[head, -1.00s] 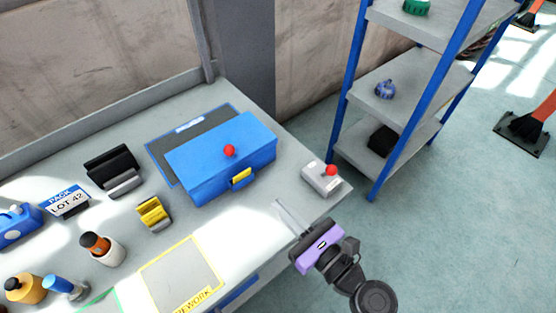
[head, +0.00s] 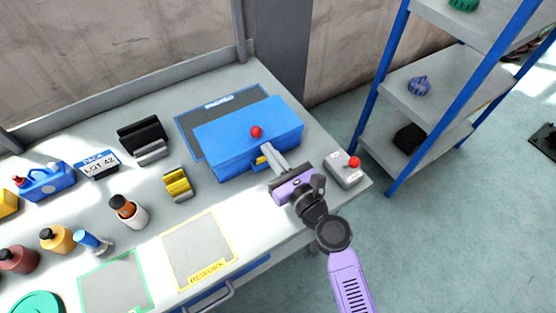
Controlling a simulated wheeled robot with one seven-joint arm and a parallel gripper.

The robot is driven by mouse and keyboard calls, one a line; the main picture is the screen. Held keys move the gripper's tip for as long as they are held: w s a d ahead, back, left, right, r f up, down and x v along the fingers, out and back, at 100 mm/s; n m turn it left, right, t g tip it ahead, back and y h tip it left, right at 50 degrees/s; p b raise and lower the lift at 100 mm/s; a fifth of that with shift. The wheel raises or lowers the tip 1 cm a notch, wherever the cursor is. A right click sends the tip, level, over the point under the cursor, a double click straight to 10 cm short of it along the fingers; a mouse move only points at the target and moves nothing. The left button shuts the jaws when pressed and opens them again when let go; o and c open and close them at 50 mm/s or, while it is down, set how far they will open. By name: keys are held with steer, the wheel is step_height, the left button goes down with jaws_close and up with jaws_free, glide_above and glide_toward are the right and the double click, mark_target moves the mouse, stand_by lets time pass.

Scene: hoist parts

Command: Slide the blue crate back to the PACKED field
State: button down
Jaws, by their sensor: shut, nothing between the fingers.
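The blue crate (head: 225,148) is a closed box with a red knob (head: 256,132) on top and a yellow latch (head: 262,162) on its front. It sits on the grey table, partly over the dark PACKED field (head: 193,122), whose back and left parts show behind it. My gripper (head: 270,154) is shut and empty. Its fingers are at the crate's front face beside the latch and partly cover it; I cannot tell whether they touch the crate.
A grey box with a red button (head: 342,170) stands close to the right of my gripper. A yellow part (head: 177,184) and a black holder (head: 143,139) stand left of the crate. The REWORK field (head: 200,248) in front is empty. A blue-posted shelf (head: 440,100) stands beyond the table.

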mark_target(242, 116)
steer(key=shift+w+a, duration=0.15)
steer(key=b+x, duration=0.3)
steer(key=x, duration=1.1)
steer(key=shift+f, duration=0.1)
